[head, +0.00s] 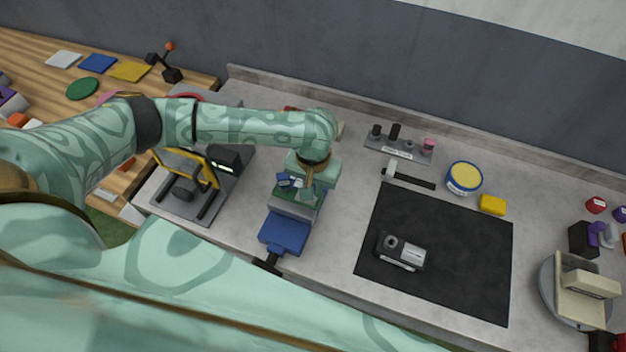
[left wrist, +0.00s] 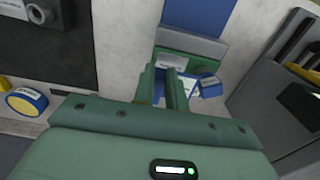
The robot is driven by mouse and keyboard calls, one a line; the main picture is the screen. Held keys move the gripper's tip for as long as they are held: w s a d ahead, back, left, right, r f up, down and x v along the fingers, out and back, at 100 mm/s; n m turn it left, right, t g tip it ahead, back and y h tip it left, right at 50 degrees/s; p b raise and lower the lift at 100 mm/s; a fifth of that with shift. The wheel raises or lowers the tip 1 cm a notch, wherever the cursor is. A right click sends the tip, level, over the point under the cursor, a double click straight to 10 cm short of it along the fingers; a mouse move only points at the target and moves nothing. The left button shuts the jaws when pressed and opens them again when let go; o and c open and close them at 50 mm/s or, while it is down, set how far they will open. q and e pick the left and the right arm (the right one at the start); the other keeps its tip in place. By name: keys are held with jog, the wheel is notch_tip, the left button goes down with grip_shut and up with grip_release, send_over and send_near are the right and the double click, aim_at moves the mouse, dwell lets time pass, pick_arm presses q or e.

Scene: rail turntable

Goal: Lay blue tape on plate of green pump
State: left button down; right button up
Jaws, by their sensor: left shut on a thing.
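My left gripper (head: 307,190) points down over the far end of a green-based device (head: 314,206) with a grey block and a blue body (head: 284,234). I take this to be the green pump; its plate is mostly covered by the gripper. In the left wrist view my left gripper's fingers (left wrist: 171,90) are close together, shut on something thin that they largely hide. A small blue piece with a white face (head: 284,181), probably the blue tape, shows beside the fingers; it also shows in the left wrist view (left wrist: 209,86). Whether it touches the plate cannot be told. My right gripper is out of view.
A black mat (head: 445,275) carries a grey device (head: 401,253). A yellow-topped blue roll (head: 463,178), a yellow block (head: 492,205) and a labelled rack (head: 398,148) stand behind. A yellow-framed machine (head: 188,190) stands left of the pump. Bare worktop lies between pump and mat.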

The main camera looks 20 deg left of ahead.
aim_at(313, 206)
pick_arm(q)
jog(key=shift+f, duration=1.55)
jog(key=shift+f+b, duration=0.4)
jog(key=shift+f, duration=0.75)
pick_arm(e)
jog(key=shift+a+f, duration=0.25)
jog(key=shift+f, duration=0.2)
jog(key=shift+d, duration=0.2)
pick_arm(q)
jog(key=shift+p, duration=0.65)
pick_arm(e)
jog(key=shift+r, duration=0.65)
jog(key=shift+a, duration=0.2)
pick_arm(q)
jog(key=shift+f, duration=0.3)
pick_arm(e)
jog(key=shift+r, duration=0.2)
pick_arm(q)
jog(key=c, duration=1.3)
grip_release()
jog(key=shift+c, duration=0.2)
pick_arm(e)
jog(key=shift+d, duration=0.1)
pick_arm(q)
jog(key=shift+r, duration=0.15)
